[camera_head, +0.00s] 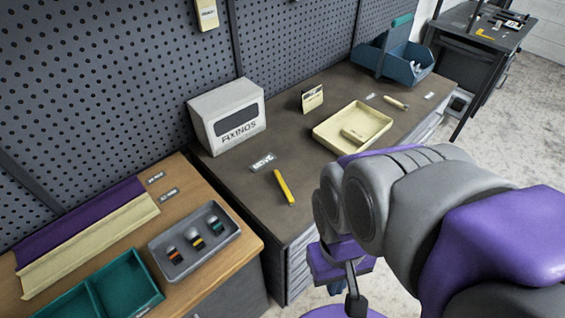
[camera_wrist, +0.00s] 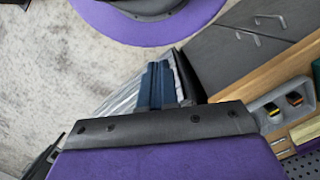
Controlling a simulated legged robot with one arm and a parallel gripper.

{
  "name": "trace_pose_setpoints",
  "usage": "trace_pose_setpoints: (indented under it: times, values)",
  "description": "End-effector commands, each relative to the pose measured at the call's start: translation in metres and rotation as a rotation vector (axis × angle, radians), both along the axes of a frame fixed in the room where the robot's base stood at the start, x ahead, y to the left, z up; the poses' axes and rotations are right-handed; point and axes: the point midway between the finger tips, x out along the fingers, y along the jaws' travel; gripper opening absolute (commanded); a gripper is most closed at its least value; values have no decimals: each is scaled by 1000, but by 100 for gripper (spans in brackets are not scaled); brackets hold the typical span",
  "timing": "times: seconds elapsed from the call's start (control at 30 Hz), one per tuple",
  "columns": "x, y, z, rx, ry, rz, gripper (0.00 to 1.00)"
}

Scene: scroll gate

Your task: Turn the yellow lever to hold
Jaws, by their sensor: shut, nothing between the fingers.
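A slim yellow bar (camera_head: 284,187), which looks like the yellow lever, lies on the dark bench top near its front edge. The wrist view does not show the bar.
A cream tray (camera_head: 353,128) and a blue bin (camera_head: 392,62) sit farther right. A wooden bench (camera_head: 240,250) at left holds a grey tray (camera_head: 194,243) and green trays (camera_head: 115,285). A pegboard (camera_head: 120,70) backs the benches.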

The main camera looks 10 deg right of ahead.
Motion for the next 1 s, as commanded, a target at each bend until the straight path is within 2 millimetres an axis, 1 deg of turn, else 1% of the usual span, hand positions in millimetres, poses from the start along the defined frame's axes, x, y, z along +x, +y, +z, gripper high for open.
trace_pose_setpoints:
  times: [0.23, 0.37, 0.47, 0.57, 0.7, 0.83, 0.9, 0.97, 1.0]
  values:
    - [0, 0, 0, 0, 0, 0, 0]
    - [4, 0, 2, 1, 0, 7, 12]
    - [19, -2, 10, 6, -6, 31, 21]
    - [48, 0, 25, 12, -22, 73, 31]
    - [100, 10, 44, 19, -47, 136, 43]
    - [149, 18, 58, 25, -72, 177, 43]
    - [175, 22, 63, 30, -85, 193, 43]
    - [198, 24, 66, 33, -96, 202, 43]
    - [213, 24, 67, 36, -103, 206, 43]
